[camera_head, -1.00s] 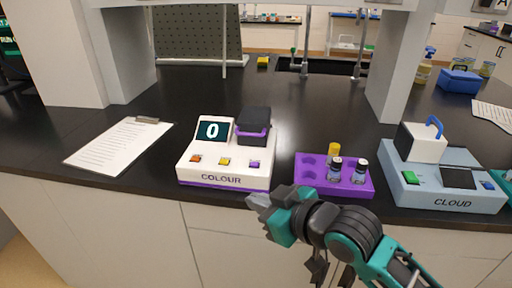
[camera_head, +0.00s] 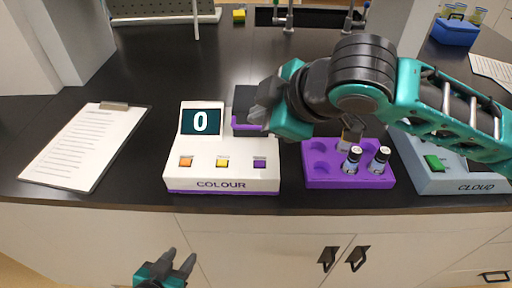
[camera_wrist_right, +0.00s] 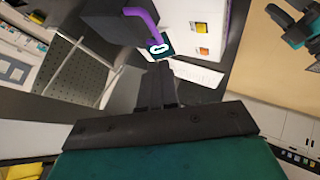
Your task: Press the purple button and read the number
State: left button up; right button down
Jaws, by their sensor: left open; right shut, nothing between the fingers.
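The white COLOUR device (camera_head: 222,174) stands near the counter's front edge. Its tilted dark screen (camera_head: 201,122) reads 0, and the screen also shows in the right wrist view (camera_wrist_right: 157,46). The purple button (camera_head: 260,163) is at the right end of its button row, beside yellow (camera_head: 222,163) and orange (camera_head: 186,163) ones. My right gripper (camera_head: 258,117) is shut and empty, above and behind the purple button, overlapping the black lid with purple handle (camera_head: 240,124). I cannot tell whether it touches the lid. My left gripper (camera_head: 181,256) is open and empty, low in front of the cabinets.
A purple rack (camera_head: 318,180) with several vials stands right of the device. The CLOUD device (camera_head: 440,186) is further right, partly behind my right arm. A clipboard (camera_head: 84,145) lies left. The counter behind the COLOUR device is largely clear.

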jog(key=shift+w+d+r, duration=0.1)
jog(key=shift+d+r, duration=0.05)
dwell(0.3)
